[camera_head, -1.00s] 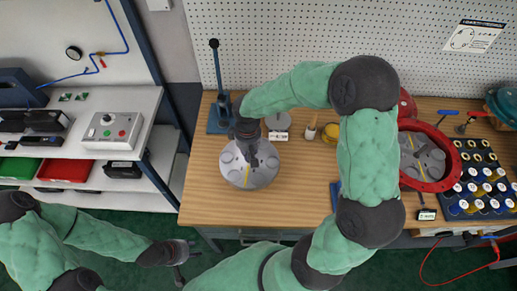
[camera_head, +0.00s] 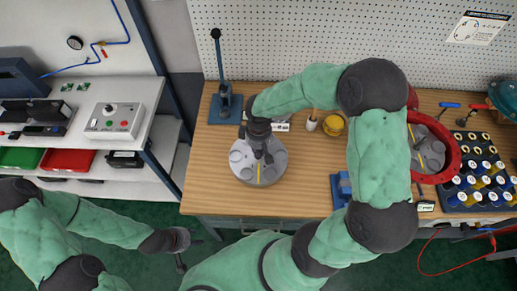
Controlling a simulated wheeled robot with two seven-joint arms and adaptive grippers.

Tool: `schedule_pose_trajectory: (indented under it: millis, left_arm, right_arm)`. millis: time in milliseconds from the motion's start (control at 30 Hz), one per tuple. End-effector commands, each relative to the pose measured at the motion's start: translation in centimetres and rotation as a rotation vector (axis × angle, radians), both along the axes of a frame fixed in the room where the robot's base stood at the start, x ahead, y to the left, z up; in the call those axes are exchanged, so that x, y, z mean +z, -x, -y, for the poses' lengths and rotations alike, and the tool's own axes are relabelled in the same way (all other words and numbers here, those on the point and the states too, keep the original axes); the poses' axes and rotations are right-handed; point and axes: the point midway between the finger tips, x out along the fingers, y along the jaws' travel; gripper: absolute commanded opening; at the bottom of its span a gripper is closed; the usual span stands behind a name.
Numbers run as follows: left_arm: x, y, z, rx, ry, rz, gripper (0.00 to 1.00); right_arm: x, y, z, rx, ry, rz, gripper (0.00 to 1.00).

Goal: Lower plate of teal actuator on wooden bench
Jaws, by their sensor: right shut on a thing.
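I cannot tell whether the disc touches the wood. A teal housing (camera_head: 506,97), possibly the actuator, is at the far right edge, partly cut off. My left gripper (camera_head: 182,252) is low, off the bench's front left corner, over the green floor. Its fingers are too dark and small to judge.
A blue lever press (camera_head: 224,104) stands behind the disc. A small cup (camera_head: 312,122) and yellow pot (camera_head: 333,125) are to its right. A red ring housing (camera_head: 449,150) and battery-like cylinder tray (camera_head: 478,172) are further right. Wood left of the disc is bare.

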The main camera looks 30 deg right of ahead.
Motion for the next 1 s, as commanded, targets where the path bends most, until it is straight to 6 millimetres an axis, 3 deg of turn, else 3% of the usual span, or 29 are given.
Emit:
schedule_pose_trajectory:
  millis: [833, 1000]
  left_arm:
    - [-3.8, 0.0, 0.0, 0.000, 0.000, 0.000, 0.40]
    - [-3.7, 0.0, 0.0, 0.000, 0.000, 0.000, 0.40]
  right_arm:
    - [-4.9, -0.1, 0.0, -0.001, 0.000, 0.002, 0.00]
    - [-4.9, -0.1, 0.0, -0.001, -0.001, 0.002, 0.00]
